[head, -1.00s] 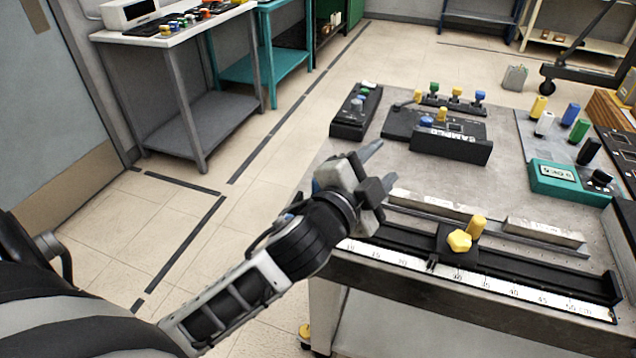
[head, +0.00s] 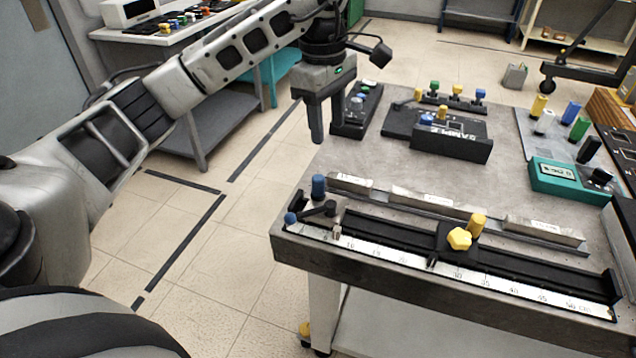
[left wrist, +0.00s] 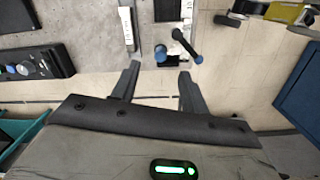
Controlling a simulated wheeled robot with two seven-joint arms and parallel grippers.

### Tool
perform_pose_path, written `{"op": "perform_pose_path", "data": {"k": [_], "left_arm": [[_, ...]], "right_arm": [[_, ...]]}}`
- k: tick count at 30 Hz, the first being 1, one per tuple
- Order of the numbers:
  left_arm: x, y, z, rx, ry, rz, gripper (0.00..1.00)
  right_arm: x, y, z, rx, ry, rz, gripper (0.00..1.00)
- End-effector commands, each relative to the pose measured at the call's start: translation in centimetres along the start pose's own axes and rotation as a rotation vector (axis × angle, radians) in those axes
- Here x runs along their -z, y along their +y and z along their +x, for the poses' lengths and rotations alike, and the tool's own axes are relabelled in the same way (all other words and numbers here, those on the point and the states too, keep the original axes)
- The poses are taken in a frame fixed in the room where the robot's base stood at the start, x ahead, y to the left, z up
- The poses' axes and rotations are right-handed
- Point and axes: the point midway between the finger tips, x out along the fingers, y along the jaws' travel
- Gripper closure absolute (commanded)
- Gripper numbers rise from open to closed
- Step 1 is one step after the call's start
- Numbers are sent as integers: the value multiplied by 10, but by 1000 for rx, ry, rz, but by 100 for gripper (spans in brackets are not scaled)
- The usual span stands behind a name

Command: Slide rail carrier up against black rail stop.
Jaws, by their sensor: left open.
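A black rail (head: 520,262) with a white scale runs along the table's front edge. A black carrier (head: 443,238) with a yellow knob (head: 459,240) and a yellow post (head: 477,224) sits near mid-rail. A black upright end piece (head: 613,286), apparently a stop, is at the rail's right end, apart from the carrier. At the left end, a blue post (head: 318,187) and blue knob (head: 290,218) stand by a small black and light block (head: 328,209). My left gripper (head: 322,128) is open and empty, above the table's left side; its jaws (left wrist: 158,78) point toward blue-capped parts (left wrist: 198,60) in the left wrist view.
Light metal bars (head: 430,199) lie behind the rail. Black boxes with coloured knobs (head: 440,130) stand farther back, and a teal meter (head: 568,180) is at right. The grey tabletop (head: 370,165) is bare between the bars and boxes.

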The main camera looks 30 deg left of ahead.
Motion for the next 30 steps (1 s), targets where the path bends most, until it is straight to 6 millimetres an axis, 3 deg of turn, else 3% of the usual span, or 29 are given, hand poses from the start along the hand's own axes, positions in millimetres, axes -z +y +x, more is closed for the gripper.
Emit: {"op": "perform_pose_path", "data": {"k": [3,7,21,30], "left_arm": [[17,-3,-5,23,62,-13,55],[19,-5,9,29,68,-14,55],[23,-8,107,29,62,-13,55],[25,-8,146,25,62,-13,55]], "right_arm": [[0,-1,0,0,1,3,45],[1,-1,0,0,1,4,45],[4,0,-4,-4,-8,0,45],[9,3,-5,-9,1,-2,45]]}}
